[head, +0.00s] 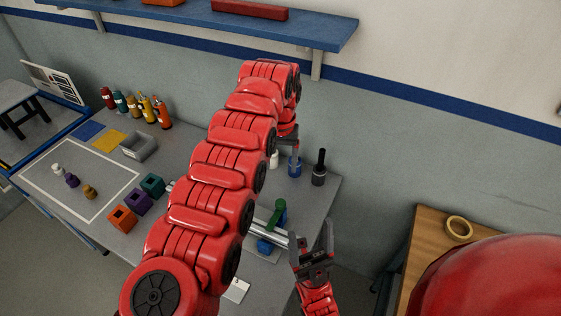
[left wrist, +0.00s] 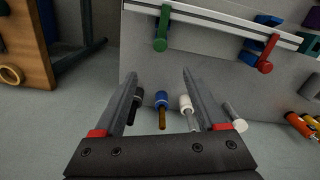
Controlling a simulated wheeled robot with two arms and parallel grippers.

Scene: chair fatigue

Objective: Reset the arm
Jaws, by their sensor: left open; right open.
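My left arm, red and segmented, reaches from the lower left across the grey table in the head view. My left gripper (head: 290,150) is at its far end, over the table's back edge near the wall, partly hidden by the arm. In the left wrist view my left gripper (left wrist: 158,80) has its two fingers apart with nothing held between them. A blue-capped tool (left wrist: 162,100) and a white-capped tool (left wrist: 187,108) show beyond the fingers. My right gripper (head: 312,245) is lower in the head view, open and empty, fingers pointing up, beside the table's right edge.
A metal rail (head: 270,233) with a green clamp (head: 278,212) lies on the table (head: 60,170), near my right gripper. A black-handled tool (head: 319,170) stands at the back right. Colored bottles (head: 147,108) stand at left. A wooden table (head: 425,235) holds a yellow ring (head: 459,228).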

